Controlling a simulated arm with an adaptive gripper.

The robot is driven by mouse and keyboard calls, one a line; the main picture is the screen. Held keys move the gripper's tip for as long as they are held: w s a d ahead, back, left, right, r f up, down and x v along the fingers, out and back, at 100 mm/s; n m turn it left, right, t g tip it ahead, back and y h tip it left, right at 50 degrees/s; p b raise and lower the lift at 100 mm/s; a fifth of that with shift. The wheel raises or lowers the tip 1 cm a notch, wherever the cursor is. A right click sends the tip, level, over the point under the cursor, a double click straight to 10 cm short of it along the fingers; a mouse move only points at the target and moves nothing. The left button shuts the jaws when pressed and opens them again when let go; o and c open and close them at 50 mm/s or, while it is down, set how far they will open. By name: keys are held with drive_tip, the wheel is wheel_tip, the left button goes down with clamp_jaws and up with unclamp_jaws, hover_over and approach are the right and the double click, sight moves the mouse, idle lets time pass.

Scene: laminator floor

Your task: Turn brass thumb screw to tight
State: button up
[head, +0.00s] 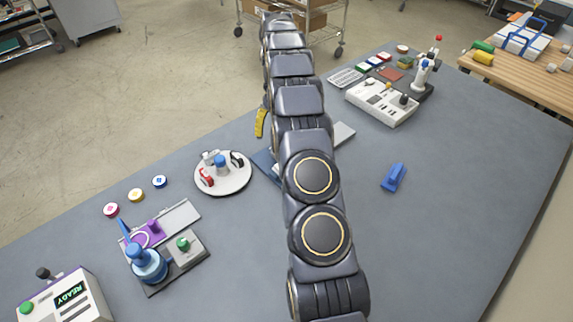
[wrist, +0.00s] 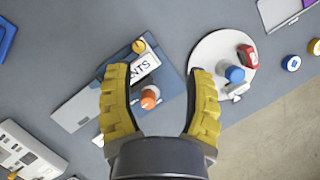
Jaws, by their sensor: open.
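A small brass-coloured round knob (wrist: 138,46), which looks like the thumb screw, sits near the upper edge of a blue-and-grey plate in the wrist view. A white label ending in "NTS" and an orange-topped knob (wrist: 149,98) are on the same plate. My gripper (wrist: 158,70) is open, its yellow fingers spread on either side of the plate's middle. The brass knob lies ahead of the fingertips, left of centre between them. Nothing is held. In the head view my arm hides most of the plate (head: 264,164) and the brass knob; one yellow finger shows.
A round white turntable (head: 236,185) with small red, blue and dark pieces stands close to the plate. A blue clamp-like block (head: 394,177) lies to the right. A white control box (head: 381,103) is farther back. The table's right part is mostly clear.

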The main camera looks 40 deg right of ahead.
drive_tip(key=shift+m, duration=0.5)
drive_tip(key=shift+s+d+f, duration=0.35)
drive_tip(key=shift+s+f, duration=0.1)
drive_tip(key=shift+f, duration=1.6)
drive_tip(key=shift+s+d+f, duration=0.3)
drive_tip(key=shift+s+f, duration=0.15)
drive_tip(key=shift+f, duration=1.55)
drive_tip(key=shift+s+d+f, duration=0.35)
drive_tip(key=shift+s+f, duration=0.1)
drive_tip(key=shift+f, duration=1.6)
clamp_jaws()
